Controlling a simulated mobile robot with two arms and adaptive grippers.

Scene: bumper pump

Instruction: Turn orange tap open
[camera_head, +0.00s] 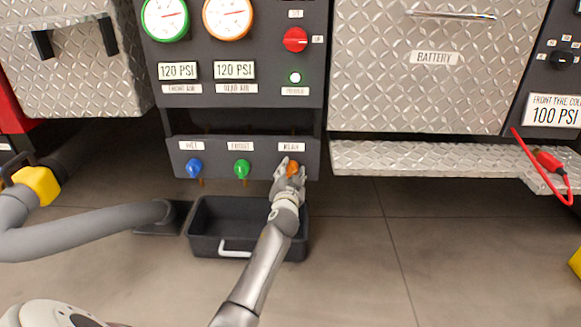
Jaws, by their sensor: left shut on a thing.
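The orange tap (293,169) is the rightmost of three taps on the dark panel, under a white label. My left gripper (285,170) is at the panel and shut on the orange tap, whose orange knob shows between and beside the fingers. The fingers hide part of the tap and its outlet. The green tap (242,169) and the blue tap (194,168) are to its left, apart from my gripper. My right gripper is not in view.
A black tray (212,215) with a light handle stands on the floor below the taps, partly behind my arm. A grey hose (90,231) runs at left. Gauges and a red knob (295,39) are above. A diamond-plate ledge (430,162) juts out at right.

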